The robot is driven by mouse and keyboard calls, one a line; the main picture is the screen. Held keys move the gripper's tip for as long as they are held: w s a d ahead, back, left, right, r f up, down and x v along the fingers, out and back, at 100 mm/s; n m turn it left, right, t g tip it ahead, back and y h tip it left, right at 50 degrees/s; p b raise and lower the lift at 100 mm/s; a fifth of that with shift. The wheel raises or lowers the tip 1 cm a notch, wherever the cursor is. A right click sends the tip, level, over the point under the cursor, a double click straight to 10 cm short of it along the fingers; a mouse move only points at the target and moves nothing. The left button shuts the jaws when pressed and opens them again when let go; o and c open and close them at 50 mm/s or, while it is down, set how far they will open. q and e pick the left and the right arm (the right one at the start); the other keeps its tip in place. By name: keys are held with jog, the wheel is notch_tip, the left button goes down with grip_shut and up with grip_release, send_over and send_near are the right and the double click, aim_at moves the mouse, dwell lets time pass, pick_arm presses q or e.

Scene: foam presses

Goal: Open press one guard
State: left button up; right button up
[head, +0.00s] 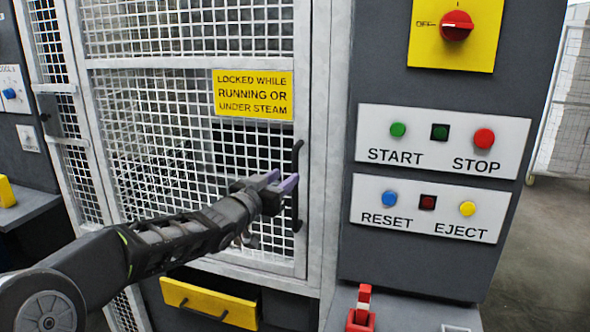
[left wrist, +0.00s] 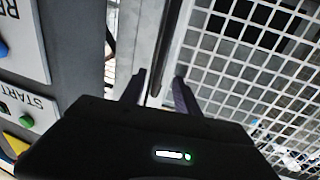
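The guard (head: 302,80) of the press is a white-framed mesh door, and it looks closed against its post in the head view. Its black upright bar handle (head: 297,150) is on the door's right side. My left gripper (head: 281,183) is at the handle's middle height, with purple-grey fingers pointing at it. In the left wrist view, the two fingers of my left gripper (left wrist: 158,88) are apart, and the dark handle bar (left wrist: 162,48) runs between them. Whether either finger touches the bar is unclear. My right gripper is not in view.
A yellow sign (head: 253,95) on the mesh reads locked while running or under steam. Right of the door are a START/STOP panel (head: 445,140), a RESET/EJECT panel (head: 430,208) and a red rotary switch (head: 456,26). A yellow drawer (head: 208,303) is below; a red lever (head: 362,305) stands lower right.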

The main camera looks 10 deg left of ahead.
aim_at(293, 171)
pick_arm(q)
jog(key=p+x, duration=0.2)
jog(key=x, duration=0.4)
jog(key=shift+w+d, duration=0.1)
jog(key=shift+w, duration=0.1)
grip_shut()
dwell(1.2)
